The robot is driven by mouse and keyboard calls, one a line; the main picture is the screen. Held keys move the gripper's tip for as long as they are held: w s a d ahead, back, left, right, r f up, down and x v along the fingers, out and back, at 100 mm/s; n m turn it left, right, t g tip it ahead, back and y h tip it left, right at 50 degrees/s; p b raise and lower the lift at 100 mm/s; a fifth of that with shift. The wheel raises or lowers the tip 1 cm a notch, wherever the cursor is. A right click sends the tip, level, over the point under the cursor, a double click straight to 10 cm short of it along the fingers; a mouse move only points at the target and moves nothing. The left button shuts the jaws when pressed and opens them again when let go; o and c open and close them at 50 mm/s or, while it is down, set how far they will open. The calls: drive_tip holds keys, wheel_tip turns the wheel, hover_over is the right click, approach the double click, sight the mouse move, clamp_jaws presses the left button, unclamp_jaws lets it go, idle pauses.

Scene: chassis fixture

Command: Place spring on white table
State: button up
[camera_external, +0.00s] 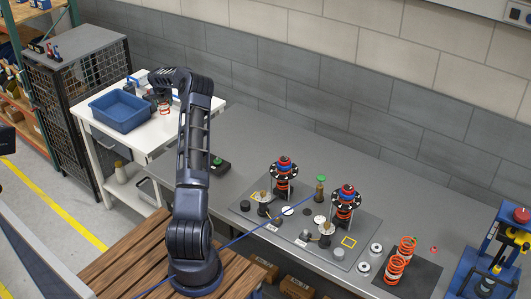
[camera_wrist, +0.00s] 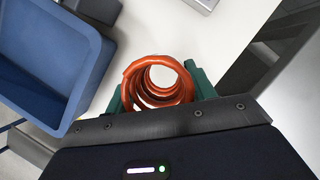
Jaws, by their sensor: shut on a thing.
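An orange-red coil spring (camera_wrist: 158,82) is held between the green fingers of my gripper (camera_wrist: 160,92) in the wrist view, seen nearly along its axis. In the external view the spring (camera_external: 165,109) shows small at my gripper (camera_external: 164,102), over the white table (camera_external: 148,134) at the left. My gripper is shut on the spring. The white table top also fills the middle of the wrist view (camera_wrist: 150,35). I cannot tell whether the spring's lower end touches the table top.
A blue bin (camera_external: 122,110) stands on the white table, left of the spring. A grey bench (camera_external: 240,150) to the right carries a fixture plate with two spring assemblies. Two more orange springs (camera_external: 394,270) stand on a dark mat. A black mesh cabinet (camera_external: 85,80) stands left.

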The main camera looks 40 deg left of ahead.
sight(163, 105)
drive_tip(key=shift+f, duration=3.25)
drive_tip(key=shift+f, duration=0.1)
drive_tip(key=o, duration=1.3)
drive_tip(key=shift+f, duration=0.1)
drive_tip(key=v, duration=1.2)
drive_tip(key=shift+r, duration=0.2)
